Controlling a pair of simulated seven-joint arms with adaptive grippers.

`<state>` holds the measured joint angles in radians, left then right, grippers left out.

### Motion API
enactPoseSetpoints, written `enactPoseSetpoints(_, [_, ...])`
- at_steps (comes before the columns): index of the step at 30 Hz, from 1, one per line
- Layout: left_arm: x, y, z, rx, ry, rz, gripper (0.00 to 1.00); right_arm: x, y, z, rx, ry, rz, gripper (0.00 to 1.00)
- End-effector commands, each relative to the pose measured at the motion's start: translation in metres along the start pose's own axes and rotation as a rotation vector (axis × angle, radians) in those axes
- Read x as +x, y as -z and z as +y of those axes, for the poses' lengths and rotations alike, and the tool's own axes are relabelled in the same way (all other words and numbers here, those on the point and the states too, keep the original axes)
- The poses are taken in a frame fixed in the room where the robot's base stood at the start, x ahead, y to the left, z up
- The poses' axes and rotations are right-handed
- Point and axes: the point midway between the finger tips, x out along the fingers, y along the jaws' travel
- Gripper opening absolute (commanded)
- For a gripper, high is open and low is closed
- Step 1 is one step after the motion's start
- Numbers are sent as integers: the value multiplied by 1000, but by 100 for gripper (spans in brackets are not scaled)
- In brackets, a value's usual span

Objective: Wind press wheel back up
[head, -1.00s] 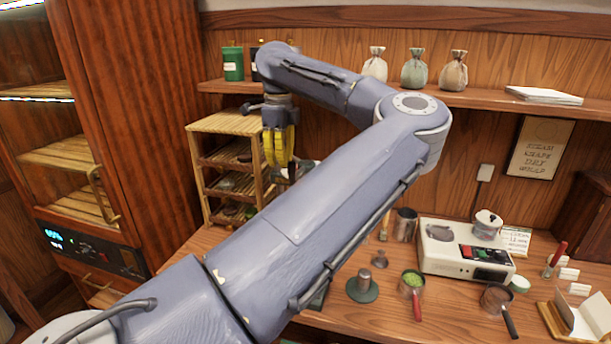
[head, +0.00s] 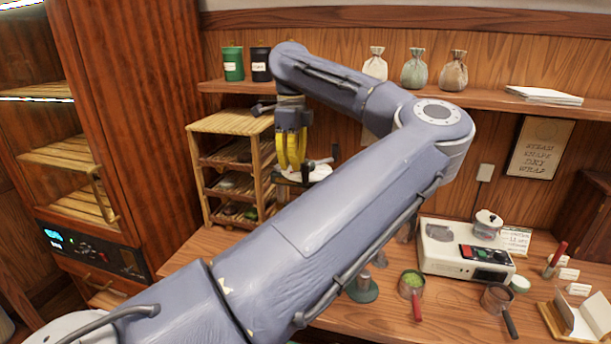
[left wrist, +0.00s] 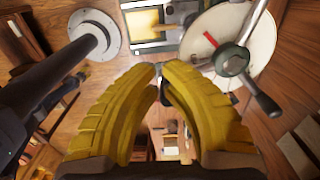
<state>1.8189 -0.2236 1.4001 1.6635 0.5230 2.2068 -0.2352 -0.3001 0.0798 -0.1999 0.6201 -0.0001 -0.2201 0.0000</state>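The press wheel (left wrist: 236,59) shows in the left wrist view as a dark hub with knobbed spokes over a pale round plate (left wrist: 205,35) with a red mark. One spoke points up and one down to the right; a dark end lies between my fingertips. My left gripper (left wrist: 160,72) has its yellow fingers drawn close around that end. In the head view my left gripper (head: 292,168) points down beside the pale plate (head: 319,172), in front of the wooden rack. My forearm hides most of the press there. My right gripper is not in view.
A wooden rack (head: 228,124) stands close behind and left of my gripper. A shelf above holds tins and cloth bags (head: 414,70). A white scale-like device (head: 440,262), pans and a green-filled strainer (head: 412,283) stand on the counter to the right.

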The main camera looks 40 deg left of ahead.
Motion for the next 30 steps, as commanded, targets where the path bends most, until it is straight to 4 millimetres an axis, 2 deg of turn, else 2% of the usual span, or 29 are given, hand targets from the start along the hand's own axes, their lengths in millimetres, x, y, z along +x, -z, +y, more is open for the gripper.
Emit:
enactPoseSetpoints(13, [0, 31, -2, 2, -1, 1, 0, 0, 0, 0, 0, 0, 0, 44])
enactPoseSetpoints(30, [0, 34, -2, 2, 0, 1, 0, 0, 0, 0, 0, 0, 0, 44])
